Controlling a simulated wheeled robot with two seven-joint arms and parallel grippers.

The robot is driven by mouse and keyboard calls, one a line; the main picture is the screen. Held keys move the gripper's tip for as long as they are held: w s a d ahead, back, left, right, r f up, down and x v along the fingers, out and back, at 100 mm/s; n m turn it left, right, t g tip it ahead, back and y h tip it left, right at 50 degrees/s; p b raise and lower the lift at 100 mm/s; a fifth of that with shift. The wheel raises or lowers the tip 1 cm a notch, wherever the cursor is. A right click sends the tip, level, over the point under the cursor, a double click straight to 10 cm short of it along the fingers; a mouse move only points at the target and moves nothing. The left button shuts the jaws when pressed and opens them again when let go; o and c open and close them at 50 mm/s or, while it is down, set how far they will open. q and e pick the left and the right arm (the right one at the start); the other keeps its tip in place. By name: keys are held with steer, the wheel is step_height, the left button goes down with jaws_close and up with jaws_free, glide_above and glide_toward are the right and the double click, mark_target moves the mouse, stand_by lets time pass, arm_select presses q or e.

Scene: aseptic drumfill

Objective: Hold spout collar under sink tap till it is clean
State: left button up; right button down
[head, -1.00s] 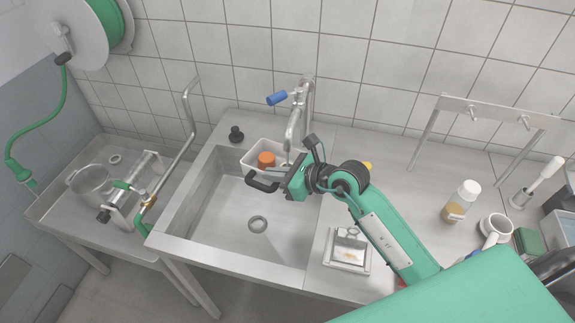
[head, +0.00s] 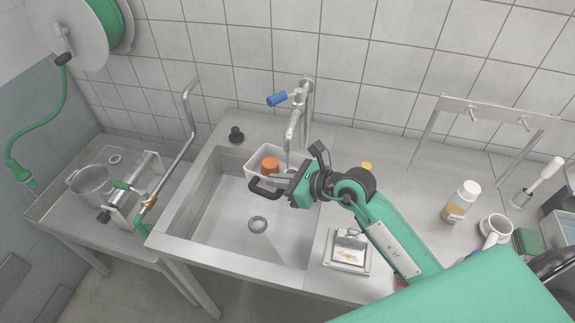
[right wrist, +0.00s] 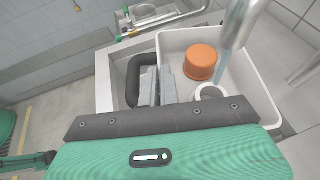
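My right gripper (head: 288,181) is shut on the black handle (head: 264,189) of a white tub (head: 255,161); in the right wrist view the grey fingers (right wrist: 158,88) meet at this handle (right wrist: 137,78). The tub (right wrist: 262,90) is over the back right of the sink basin. Inside it are an orange cap (right wrist: 201,62) and a pale ring (right wrist: 209,92), which looks like the spout collar. The tap (head: 292,124) points down into the tub. A pale bluish streak like water runs from its tip beside or onto the ring. My left gripper is out of view.
The sink basin (head: 225,222) is otherwise empty around its drain (head: 257,224). A black stopper (head: 236,134) stands on the back left rim.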

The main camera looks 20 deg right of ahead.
steer(key=s+d, duration=0.2)
steer(key=s, duration=1)
steer(key=shift+b, duration=0.3)
steer(key=shift+w, duration=0.1)
